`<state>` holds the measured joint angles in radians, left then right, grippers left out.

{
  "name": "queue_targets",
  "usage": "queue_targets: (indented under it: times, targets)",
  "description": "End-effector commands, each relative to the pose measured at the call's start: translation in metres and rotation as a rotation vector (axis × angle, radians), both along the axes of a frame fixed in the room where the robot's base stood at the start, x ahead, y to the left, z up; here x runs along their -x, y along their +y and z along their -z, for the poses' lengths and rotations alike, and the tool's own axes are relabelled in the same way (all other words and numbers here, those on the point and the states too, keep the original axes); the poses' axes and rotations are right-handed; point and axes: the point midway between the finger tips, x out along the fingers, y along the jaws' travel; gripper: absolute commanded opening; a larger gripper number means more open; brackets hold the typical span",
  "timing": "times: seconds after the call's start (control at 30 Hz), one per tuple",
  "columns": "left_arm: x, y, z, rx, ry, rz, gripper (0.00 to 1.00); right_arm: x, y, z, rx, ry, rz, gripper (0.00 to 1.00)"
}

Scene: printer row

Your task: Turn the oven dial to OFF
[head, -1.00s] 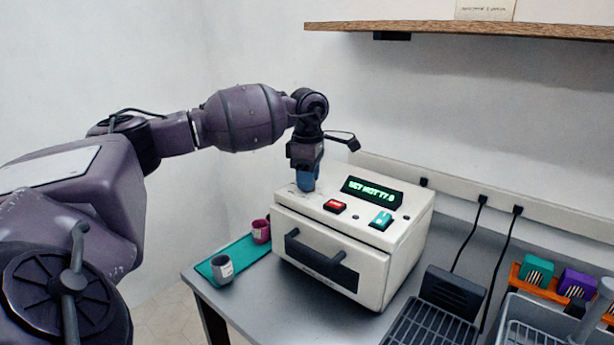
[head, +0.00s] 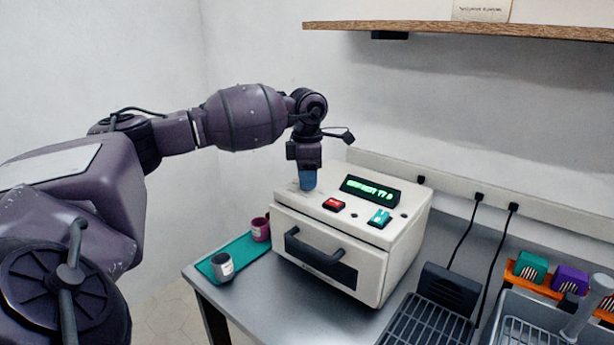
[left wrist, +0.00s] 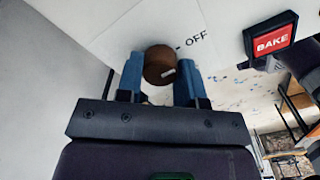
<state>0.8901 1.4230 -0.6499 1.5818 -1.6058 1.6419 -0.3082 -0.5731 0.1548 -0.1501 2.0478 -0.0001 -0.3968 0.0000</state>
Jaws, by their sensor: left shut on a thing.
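The white oven (head: 375,250) stands on the grey counter, with a dark handle on its front. My left gripper (head: 308,184) points down at the left part of its top. In the left wrist view its blue fingers (left wrist: 159,78) are shut on the brown round dial (left wrist: 158,62), one on each side. A pale mark shows at the dial's lower right. The printed OFF label (left wrist: 197,40) with a short tick lies at its upper right, apart from that mark. In the head view the gripper hides the dial. My right gripper is not in view.
A red BAKE button (head: 333,204), a teal switch (head: 380,218) and a lit green display (head: 370,190) sit on the oven top. Two cups, grey (head: 222,266) and magenta (head: 261,229), stand on a teal mat (head: 240,252). A wooden shelf (head: 450,30) hangs above.

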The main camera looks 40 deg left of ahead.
Motion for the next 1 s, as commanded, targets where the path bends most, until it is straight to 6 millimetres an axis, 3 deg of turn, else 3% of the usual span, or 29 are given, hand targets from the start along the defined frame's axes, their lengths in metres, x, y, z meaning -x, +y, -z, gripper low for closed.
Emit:
queue_targets:
  times: [0.17,0.2,0.37,0.73,1.0]
  targets:
    - [0.0,0.001,-0.002,-0.001,-0.003,-0.002,0.11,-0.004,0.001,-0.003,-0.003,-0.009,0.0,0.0]
    - [0.0,0.001,-0.002,-0.001,-0.004,-0.002,0.38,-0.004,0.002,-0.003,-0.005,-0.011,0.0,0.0]
    - [0.0,0.0,-0.001,0.0,-0.003,0.0,0.6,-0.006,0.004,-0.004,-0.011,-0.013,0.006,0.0]
    - [0.0,0.0,-0.007,0.0,-0.003,0.001,0.6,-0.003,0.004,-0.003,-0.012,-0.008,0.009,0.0]
    - [-0.001,0.0,-0.051,0.0,-0.006,0.001,0.6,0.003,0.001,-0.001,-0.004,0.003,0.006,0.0]
